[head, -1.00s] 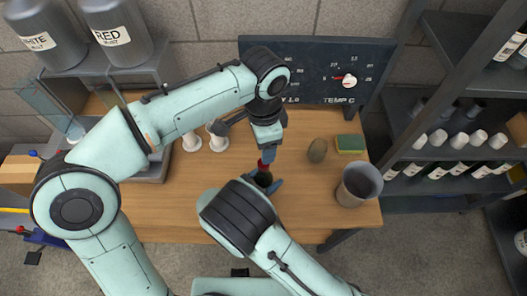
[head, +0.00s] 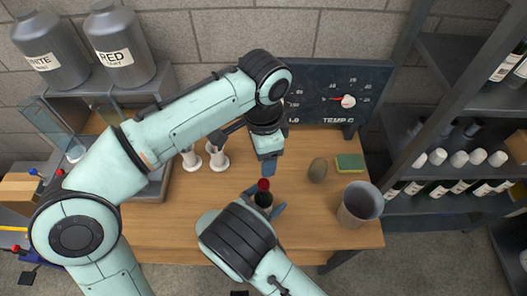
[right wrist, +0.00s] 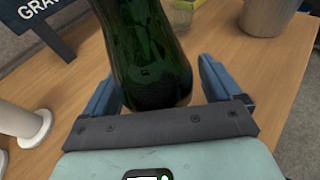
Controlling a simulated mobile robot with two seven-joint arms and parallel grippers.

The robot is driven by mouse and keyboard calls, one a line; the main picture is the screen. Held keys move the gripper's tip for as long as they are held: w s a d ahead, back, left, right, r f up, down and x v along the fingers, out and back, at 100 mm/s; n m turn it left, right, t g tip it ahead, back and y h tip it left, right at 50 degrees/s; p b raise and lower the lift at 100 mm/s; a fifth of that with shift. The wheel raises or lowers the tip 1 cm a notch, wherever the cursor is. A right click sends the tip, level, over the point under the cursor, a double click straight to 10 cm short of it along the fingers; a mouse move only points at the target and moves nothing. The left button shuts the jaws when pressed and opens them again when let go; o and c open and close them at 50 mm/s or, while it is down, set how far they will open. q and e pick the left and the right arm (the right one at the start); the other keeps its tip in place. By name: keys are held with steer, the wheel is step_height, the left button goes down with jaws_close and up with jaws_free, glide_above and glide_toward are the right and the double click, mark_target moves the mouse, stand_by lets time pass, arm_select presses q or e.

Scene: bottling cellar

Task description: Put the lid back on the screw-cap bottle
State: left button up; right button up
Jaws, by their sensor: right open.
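The dark green bottle (head: 264,200) stands upright on the wooden table, and its lower part fills the middle of the right wrist view (right wrist: 153,60). The red lid (head: 264,184) is at the top of the bottle's neck; I cannot tell whether it is screwed tight. My right gripper (head: 267,203) is open, with its blue fingers on either side of the bottle. My left gripper (head: 268,170) points down just above the lid, with a small gap seeming to lie between them. Its fingers show edge-on, so their opening is hidden.
A grey bin (head: 359,205) stands at the table's right. White stands (head: 217,158) are at left behind my left arm. A dark gauge board (head: 338,92) closes the back.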

steer(key=b+v, duration=0.1)
steer(key=v, duration=1.2)
steer(key=shift+r, duration=0.15)
steer(key=shift+s+a, duration=0.1)
steer(key=shift+s, duration=0.1)
